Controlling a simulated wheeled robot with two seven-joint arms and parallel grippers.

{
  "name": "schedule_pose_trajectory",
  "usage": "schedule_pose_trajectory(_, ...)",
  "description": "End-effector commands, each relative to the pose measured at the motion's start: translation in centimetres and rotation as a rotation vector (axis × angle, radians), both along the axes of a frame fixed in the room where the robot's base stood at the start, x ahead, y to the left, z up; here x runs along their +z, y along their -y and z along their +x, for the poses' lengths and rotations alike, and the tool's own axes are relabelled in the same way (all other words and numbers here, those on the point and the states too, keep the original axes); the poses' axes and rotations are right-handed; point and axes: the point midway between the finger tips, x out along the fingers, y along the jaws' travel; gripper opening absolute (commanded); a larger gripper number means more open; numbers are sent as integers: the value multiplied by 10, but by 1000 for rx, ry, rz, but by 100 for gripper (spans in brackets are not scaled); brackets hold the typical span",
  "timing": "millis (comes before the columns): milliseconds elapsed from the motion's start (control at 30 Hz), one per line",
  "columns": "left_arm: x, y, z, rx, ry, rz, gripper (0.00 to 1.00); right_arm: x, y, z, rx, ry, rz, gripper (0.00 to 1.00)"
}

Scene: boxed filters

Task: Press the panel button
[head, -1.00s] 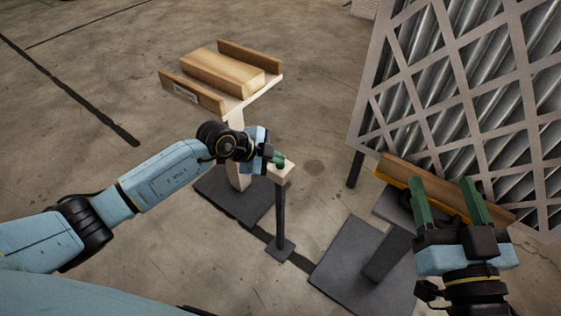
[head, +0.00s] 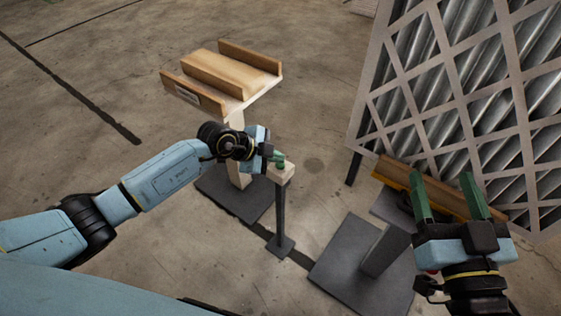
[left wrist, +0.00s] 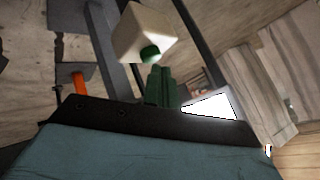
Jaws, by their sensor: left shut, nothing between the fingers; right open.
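A small cream box with a green button stands on a thin dark post. In the head view the box (head: 285,174) is at the centre, beside my left gripper (head: 278,156). In the left wrist view the box (left wrist: 143,30) is near the top, with the round green button (left wrist: 150,54) on its near face. My left gripper's green fingers (left wrist: 160,75) are shut and empty, their tips just short of or at the button; I cannot tell whether they touch. My right gripper (head: 447,187) is open and empty at the right.
A wooden holder (head: 250,56) with raised sides stands on a pedestal behind the post. A large lattice-fronted filter panel (head: 410,122) stands at the right, above a wooden ledge (head: 395,172) on a dark stand (head: 345,252). Concrete floor is clear at the left.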

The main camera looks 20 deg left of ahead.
Motion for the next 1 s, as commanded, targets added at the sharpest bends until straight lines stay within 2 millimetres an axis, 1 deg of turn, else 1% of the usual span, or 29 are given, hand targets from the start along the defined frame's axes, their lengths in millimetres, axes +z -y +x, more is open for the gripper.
schedule_pose_trajectory(33, 6, 0, 0, 0, 0, -1, 0, 7, 0, 0, 0, 0, 0, 63)
schedule_pose_trajectory(200, 20, 0, 0, 1, 1, -2, 0, 26, 0, 0, 0, 1, 0, 63)
schedule_pose_trajectory(733, 56, 0, 0, 1, -1, -1, 0, 79, 0, 0, 0, 0, 0, 63)
schedule_pose_trajectory(833, 60, 0, 0, 1, -1, -1, 0, 83, 0, 0, 0, 0, 0, 63)
schedule_pose_trajectory(1000, 57, 0, 0, 1, 0, -1, 0, 82, 0, 0, 0, 0, 0, 63)
